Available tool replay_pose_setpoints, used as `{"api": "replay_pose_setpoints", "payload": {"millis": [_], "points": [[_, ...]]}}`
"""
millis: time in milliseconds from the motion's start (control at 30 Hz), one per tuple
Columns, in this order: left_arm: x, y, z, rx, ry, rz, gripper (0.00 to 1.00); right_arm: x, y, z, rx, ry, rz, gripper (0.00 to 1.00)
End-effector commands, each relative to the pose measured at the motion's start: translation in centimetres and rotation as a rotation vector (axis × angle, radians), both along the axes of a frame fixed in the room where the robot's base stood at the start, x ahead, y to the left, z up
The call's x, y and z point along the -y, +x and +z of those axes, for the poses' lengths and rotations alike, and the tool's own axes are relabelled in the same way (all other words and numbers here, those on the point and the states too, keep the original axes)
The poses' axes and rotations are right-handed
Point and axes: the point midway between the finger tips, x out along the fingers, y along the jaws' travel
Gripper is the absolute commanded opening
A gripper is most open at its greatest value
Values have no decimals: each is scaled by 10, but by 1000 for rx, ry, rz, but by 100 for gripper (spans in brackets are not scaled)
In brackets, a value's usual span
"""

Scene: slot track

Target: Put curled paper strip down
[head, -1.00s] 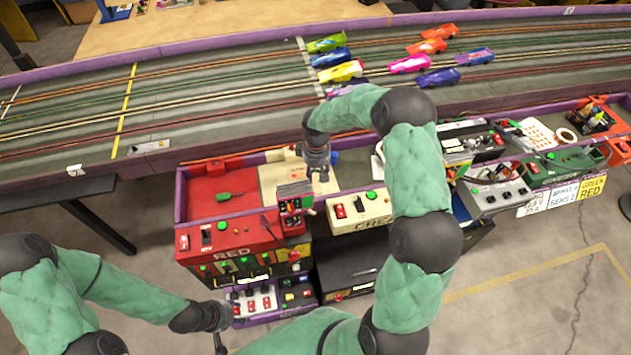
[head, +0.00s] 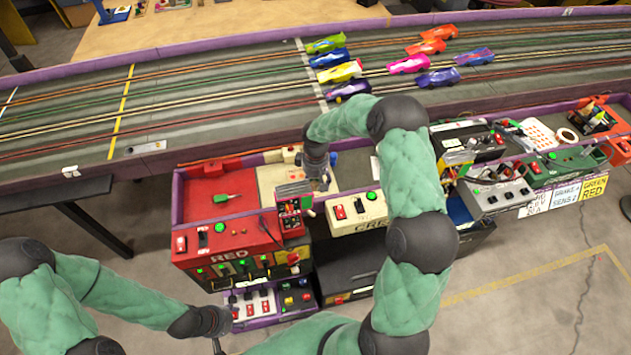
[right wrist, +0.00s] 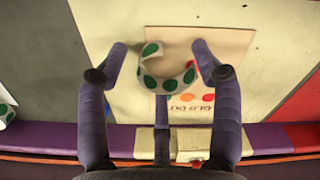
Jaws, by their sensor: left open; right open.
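In the head view my right gripper (head: 318,178) is over the cream tray of the cabinets, and the strip cannot be made out there. My left gripper (head: 217,344) is open and empty, low beside the red cabinet's lower drawer, partly cut off by the frame edge.
A slot track (head: 210,90) with several toy cars runs behind. The red tray (head: 205,190) holds a green-handled tool. A control box (head: 292,215) stands near my right gripper. Another dotted paper piece (right wrist: 6,108) shows at the left edge of the right wrist view.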

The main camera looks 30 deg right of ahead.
Motion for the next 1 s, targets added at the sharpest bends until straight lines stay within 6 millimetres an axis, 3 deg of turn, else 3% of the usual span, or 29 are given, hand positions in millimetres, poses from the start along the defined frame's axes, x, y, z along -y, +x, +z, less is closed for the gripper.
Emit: {"api": "replay_pose_setpoints", "payload": {"millis": [267,700,1000], "points": [[0,0,6,0,0,0,49,0,0,13,1,-1,0,66],[0,0,41,0,0,0,49,0,1,96,2,0,1,66],[0,0,50,0,0,0,49,0,0,122,0,0,0,66]]}}
